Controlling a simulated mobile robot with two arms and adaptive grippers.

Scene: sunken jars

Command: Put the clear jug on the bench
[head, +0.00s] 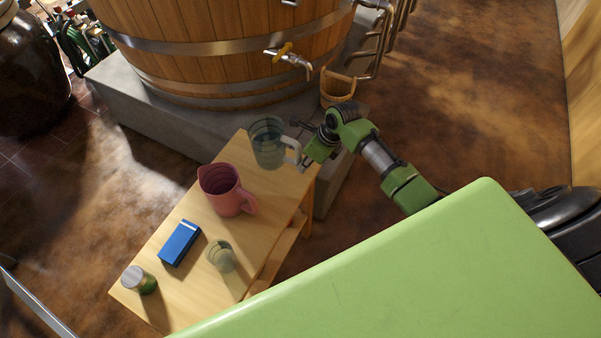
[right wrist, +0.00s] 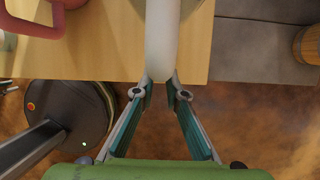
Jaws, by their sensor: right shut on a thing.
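The clear jug (head: 268,148), see-through and bluish-grey with a pale handle, stands upright over the far end of the wooden bench (head: 185,288). I cannot tell whether its base touches the top. My right gripper (head: 303,158) comes from the right and is shut on the jug's handle. In the right wrist view the pale handle (right wrist: 162,40) runs between the fingertips (right wrist: 160,92), over the bench edge (right wrist: 110,55). The jug's body is mostly out of that view. My left gripper is not in view.
On the bench are a pink jug (head: 222,191), a blue box (head: 179,243), a clear cup (head: 221,257) and a lidded green jar (head: 139,280). Behind stands a wooden vat (head: 210,60) with a tap (head: 290,58) on a stone plinth (head: 150,112). A small wooden bucket (head: 336,88) is nearby.

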